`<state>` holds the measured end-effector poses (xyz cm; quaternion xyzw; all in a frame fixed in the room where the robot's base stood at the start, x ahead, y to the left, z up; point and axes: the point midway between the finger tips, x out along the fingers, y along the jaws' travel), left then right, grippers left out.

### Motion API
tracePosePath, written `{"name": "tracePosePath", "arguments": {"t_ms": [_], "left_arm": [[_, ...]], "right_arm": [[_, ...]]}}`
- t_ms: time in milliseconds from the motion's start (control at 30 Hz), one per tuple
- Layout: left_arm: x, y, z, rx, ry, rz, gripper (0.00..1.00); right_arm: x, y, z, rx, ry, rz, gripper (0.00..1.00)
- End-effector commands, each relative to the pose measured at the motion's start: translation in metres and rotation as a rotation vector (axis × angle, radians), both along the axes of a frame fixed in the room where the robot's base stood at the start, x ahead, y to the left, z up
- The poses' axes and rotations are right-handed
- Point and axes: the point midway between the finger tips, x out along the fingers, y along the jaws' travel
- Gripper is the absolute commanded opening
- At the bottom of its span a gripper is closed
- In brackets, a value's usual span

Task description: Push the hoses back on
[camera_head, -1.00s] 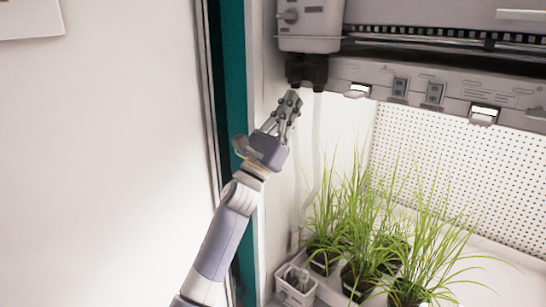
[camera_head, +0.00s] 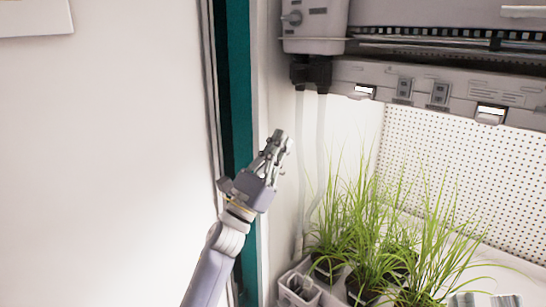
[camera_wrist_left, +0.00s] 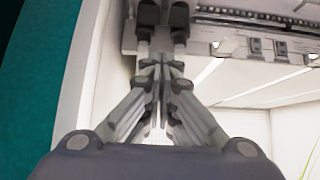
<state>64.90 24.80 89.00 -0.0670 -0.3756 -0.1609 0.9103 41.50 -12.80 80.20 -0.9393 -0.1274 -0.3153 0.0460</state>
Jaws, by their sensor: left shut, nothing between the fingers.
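Two pale hoses hang side by side along the chamber's left wall: a left hose (camera_head: 300,150) and a right hose (camera_head: 320,140). Their upper ends meet the black fittings (camera_head: 312,73) under the grey box. In the left wrist view the left fitting (camera_wrist_left: 147,14) and right fitting (camera_wrist_left: 179,16) each have a pale hose below them; how firmly the hoses are seated cannot be told. My left gripper (camera_head: 280,142) is shut and empty, below the fittings and left of the hoses.
Potted grass plants (camera_head: 375,225) fill the chamber floor right of the hoses. A small pale basket (camera_head: 297,290) stands at the lower hose ends. A grey panel (camera_head: 440,88) runs across the top. The teal door edge (camera_head: 238,100) is close to my left arm.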

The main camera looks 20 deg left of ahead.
Motion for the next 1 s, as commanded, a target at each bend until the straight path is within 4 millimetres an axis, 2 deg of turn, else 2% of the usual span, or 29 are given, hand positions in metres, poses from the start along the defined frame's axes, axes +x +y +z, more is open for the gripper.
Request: {"name": "tracePosePath", "arguments": {"t_ms": [200,833,1000], "left_arm": [[-0.017,0.006,-0.018,-0.001,0.001,0.0,0.0],[-0.021,0.007,-0.021,-0.003,0.0,-0.003,0.0],[-0.032,-0.005,-0.032,-0.108,0.045,-0.122,0.0]], "right_arm": [[0.0,0.0,-0.001,-0.002,0.003,-0.001,0.4],[0.0,0.0,0.0,0.0,0.001,0.0,0.4],[0.0,0.0,0.0,-0.001,0.001,0.001,0.4]]}}
